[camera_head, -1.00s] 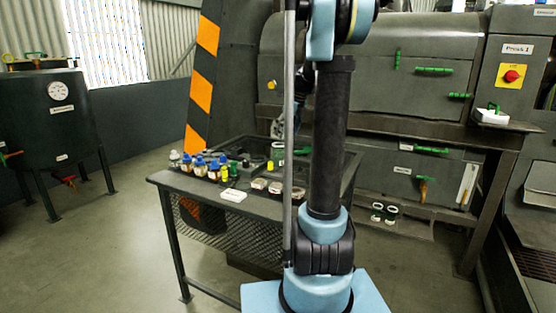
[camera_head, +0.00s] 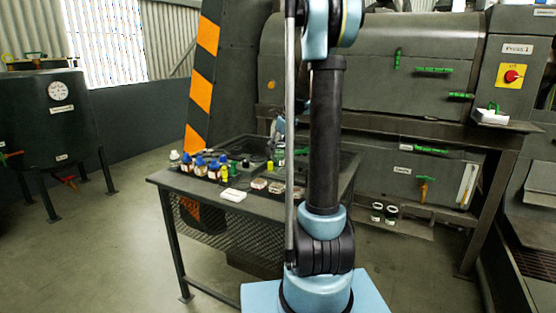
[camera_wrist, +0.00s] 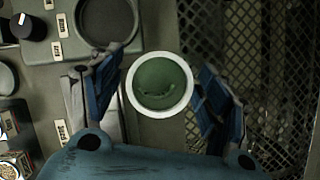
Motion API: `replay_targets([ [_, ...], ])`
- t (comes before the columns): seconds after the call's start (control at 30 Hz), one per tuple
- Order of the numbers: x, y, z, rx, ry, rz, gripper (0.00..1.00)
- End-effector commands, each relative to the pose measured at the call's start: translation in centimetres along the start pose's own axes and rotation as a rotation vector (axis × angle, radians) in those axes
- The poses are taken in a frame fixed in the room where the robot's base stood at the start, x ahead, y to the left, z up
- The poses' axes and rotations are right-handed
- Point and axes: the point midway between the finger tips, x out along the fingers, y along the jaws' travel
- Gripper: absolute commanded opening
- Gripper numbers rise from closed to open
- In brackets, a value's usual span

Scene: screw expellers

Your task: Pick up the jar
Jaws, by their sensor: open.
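The jar (camera_wrist: 159,85) shows from above in the wrist view as a round vessel with a white rim and a green inside. It stands between the two fingers of my gripper (camera_wrist: 160,66), with a gap on each side. The gripper is open, its dark blue fingers left and right of the rim. In the head view the jar (camera_head: 280,157) looks small, with green and white parts, at the back of the table. My gripper (camera_head: 278,128) is just above it there, partly hidden by my arm.
The dark table (camera_head: 165,180) holds several small bottles (camera_head: 200,166) at its left and small boxes (camera_head: 260,184) in front. A white block (camera_head: 232,195) lies near the front edge. The wrist view shows a panel with a black knob (camera_wrist: 31,27) at left and wire mesh (camera_wrist: 265,60) at right.

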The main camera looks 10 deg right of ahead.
Motion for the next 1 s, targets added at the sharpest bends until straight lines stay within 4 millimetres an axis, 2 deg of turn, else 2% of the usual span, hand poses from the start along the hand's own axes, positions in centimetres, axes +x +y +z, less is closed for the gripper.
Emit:
replay_targets([
  [0.13, 0.0, 0.0, 0.0, 0.0, 0.0, 0.0, 0.67],
  [0.4, 0.0, 0.1, 0.1, -0.002, 0.0, 0.001, 0.08],
  [0.43, 0.0, 0.1, 0.1, -0.002, 0.0, 0.001, 0.08],
  [0.47, 0.0, 0.2, 0.1, -0.002, 0.0, 0.001, 0.02],
  [0.77, -0.5, 0.2, 0.3, -0.002, 0.0, 0.001, 0.02],
  [1.0, -3.8, 0.2, 1.6, -0.002, 0.0, 0.001, 0.02],
])
